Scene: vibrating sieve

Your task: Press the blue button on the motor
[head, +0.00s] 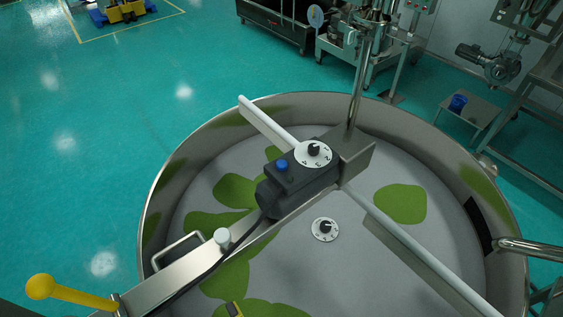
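The black motor (298,188) sits on a metal beam across the round sieve, near the middle of the head view. The small round blue button (282,165) is on top of the motor's left part and is not covered. A white dial with a black knob (314,152) is just right of it on the motor. My gripper cannot be made out in this view. A small yellow and dark piece shows at the bottom edge; I cannot tell what it is.
The sieve's steel rim (165,187) surrounds a grey surface with green patches. A second dial (325,229) lies below the motor. A yellow-knobbed lever (72,292) is at lower left, and a vertical metal pole (359,82) rises behind the motor. Green floor (110,110) is clear at left.

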